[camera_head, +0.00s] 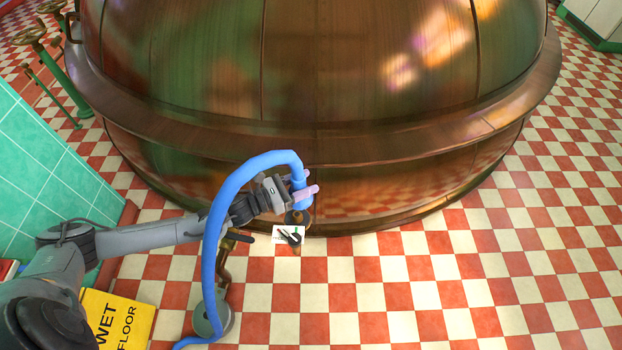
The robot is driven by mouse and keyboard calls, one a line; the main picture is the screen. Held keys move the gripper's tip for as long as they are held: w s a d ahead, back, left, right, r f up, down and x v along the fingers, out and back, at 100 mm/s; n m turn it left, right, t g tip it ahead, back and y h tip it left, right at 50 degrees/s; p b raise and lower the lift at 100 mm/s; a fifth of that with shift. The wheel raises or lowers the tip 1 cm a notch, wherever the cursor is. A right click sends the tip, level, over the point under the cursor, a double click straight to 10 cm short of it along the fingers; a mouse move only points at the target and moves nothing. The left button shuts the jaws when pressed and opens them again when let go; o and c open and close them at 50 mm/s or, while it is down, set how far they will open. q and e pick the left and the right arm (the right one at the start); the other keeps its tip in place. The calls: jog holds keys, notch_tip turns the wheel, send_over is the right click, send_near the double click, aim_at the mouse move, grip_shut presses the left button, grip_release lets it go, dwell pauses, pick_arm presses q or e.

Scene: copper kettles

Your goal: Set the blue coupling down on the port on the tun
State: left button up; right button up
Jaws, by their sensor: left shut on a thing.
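My left gripper (299,188) is shut on the blue coupling (303,202) at the end of a thick blue hose (222,200). The coupling hangs roughly upright, and its pinkish fingertips show beside it. A small brass-brown fitting, which looks like the port (297,218), sits right under the coupling at the foot of the copper tun (330,190). From this angle I cannot tell whether coupling and port touch. My right gripper is not in view.
The hose arches over my left arm and runs down to the floor past a grey round base (213,315). A white card (288,235) with a dark shape is below the port. A yellow wet floor sign (120,318) and green tiled wall (45,165) are left. Checkered floor is clear right.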

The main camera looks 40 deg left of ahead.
pick_arm(q)
jog(key=shift+s+a+f, duration=0.2)
jog(key=shift+s, duration=0.1)
jog(key=shift+s+a+f, duration=0.1)
jog(key=shift+s+f, duration=0.05)
jog(key=shift+f, duration=0.1)
jog(key=shift+a+f+b, duration=0.1)
jog(key=shift+f+b, duration=0.2)
jog(key=shift+b, duration=0.2)
notch_tip(320, 180, down, 8)
jog(key=b, duration=0.7)
jog(key=shift+f+b, duration=0.7)
jog(key=shift+f, duration=0.1)
jog(key=shift+f, duration=0.2)
jog(key=shift+f, duration=0.45)
